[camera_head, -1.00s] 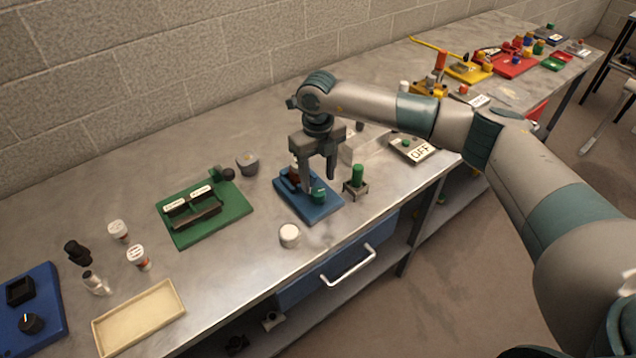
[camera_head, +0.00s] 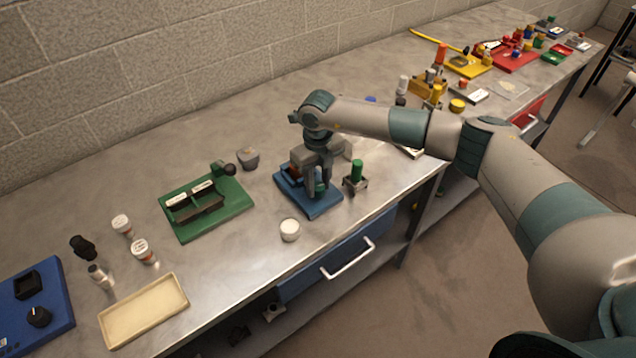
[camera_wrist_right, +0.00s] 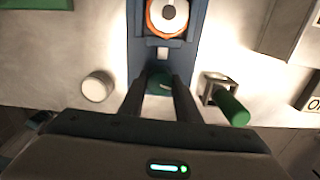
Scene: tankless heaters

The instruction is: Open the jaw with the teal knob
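The jaw fixture stands on a blue base (camera_head: 318,208) on the metal bench, and the wrist view also shows this base (camera_wrist_right: 145,55). The teal knob (camera_wrist_right: 160,83) sits at the near end of the base, low between my right gripper's fingers. In the head view the fingers mostly cover it. My right gripper (camera_head: 318,190) points down over the base with its fingers apart, one on each side of the knob; I cannot tell whether they touch it. An orange ring with a white disc (camera_wrist_right: 168,15) shows farther along the base. My left gripper is not in view.
A small stand with an upright green cylinder (camera_head: 357,172) is close on the right. A white round cap (camera_head: 290,230) stands on the left, nearer the bench edge. A green plate (camera_head: 235,207) with labelled bars lies farther left. A blue drawer (camera_head: 320,268) is below.

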